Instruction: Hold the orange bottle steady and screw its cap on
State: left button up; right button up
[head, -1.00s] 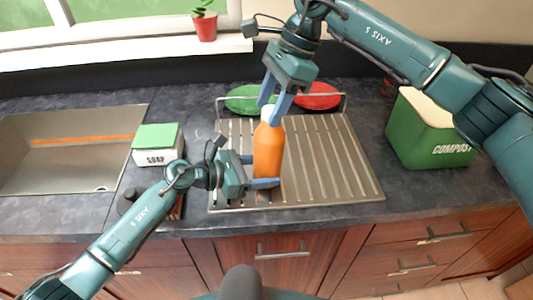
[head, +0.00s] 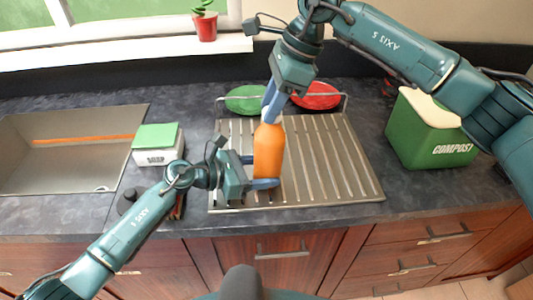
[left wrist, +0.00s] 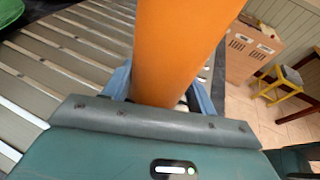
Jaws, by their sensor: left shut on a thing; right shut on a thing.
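The orange bottle (head: 269,152) stands upright on the metal draining rack (head: 330,165), and it fills the middle of the left wrist view (left wrist: 178,50). My left gripper (head: 263,171) is shut on the bottle's lower body from the left, one finger on each side. My right gripper (head: 269,107) comes down from above and is shut at the bottle's top. The cap is mostly hidden between its blue fingers, so I cannot tell how it sits on the neck.
A green plate (head: 246,99) and a red plate (head: 316,96) stand behind the rack. A green compost bin (head: 428,138) is to the right. The rack's right part is clear.

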jog(key=m+t, duration=0.1)
jog(key=m, duration=0.2)
jog(key=shift+m, duration=0.4)
jog(key=m+t+h, duration=0.1)
jog(key=m+t, duration=0.1)
jog(key=m, duration=0.2)
jog(key=shift+m, duration=0.3)
jog(key=m+t+h, duration=0.1)
jog(key=m, duration=0.2)
jog(key=shift+d+m, duration=0.1)
jog(key=shift+m, duration=0.3)
jog(key=m, duration=0.2)
jog(key=m+h, duration=0.1)
jog(key=shift+m+t+h, duration=0.3)
jog(key=shift+m, duration=0.1)
jog(key=o, duration=1)
